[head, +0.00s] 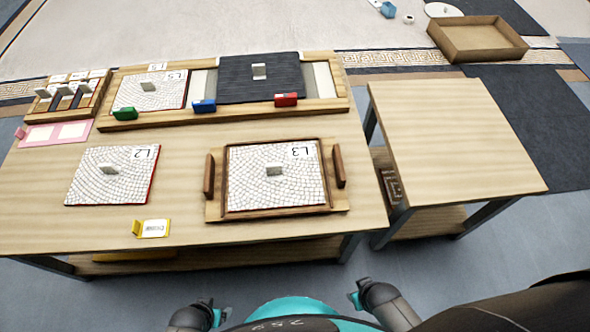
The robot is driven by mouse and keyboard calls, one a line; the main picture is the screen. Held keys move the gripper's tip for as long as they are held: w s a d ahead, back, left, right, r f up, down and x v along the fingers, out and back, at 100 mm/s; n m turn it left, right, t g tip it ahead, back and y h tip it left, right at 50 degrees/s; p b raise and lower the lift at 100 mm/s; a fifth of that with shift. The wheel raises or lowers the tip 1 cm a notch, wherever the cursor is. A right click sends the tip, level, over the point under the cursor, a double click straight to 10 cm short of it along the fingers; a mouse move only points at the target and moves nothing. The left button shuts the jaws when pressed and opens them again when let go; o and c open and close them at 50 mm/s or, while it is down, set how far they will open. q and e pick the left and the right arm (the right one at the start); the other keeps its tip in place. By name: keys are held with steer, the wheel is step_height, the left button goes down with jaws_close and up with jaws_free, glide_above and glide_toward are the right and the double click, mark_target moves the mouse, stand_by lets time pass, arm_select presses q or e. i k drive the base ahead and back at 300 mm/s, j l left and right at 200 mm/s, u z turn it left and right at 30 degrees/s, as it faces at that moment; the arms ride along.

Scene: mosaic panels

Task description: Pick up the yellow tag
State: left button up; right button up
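The yellow tag (138,228) lies near the front edge of the large wooden table (40,215), left of centre. It has a white label face with small dark writing too small to read. My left gripper (218,314) shows at the bottom edge, below the table's front edge and apart from the tag. My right gripper (356,298) shows at the bottom, further right, also away from the tag. The fingers of both are too small and partly hidden, so I cannot tell whether they are open or shut. No held object shows.
Panel L2 (90,180) lies behind the tag; panel L3 (250,185) sits in a handled tray (225,214) to its right. A wooden frame (215,113) carries green, blue and red clips. A bare side table (450,140) stands right. The table around the tag is clear.

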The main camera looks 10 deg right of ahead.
mark_target(153, 227)
steer(key=k+j+u, duration=0.1)
steer(key=j+u, duration=0.2)
steer(key=u, duration=0.15)
steer(key=k+j+u, duration=0.1)
steer(key=j+u, duration=0.2)
steer(key=u, duration=0.2)
steer(key=i+j, duration=0.25)
steer(key=i+j+z, duration=0.15)
steer(key=j, duration=0.25)
steer(key=i+j, duration=0.3)
steer(key=j+z, duration=0.05)
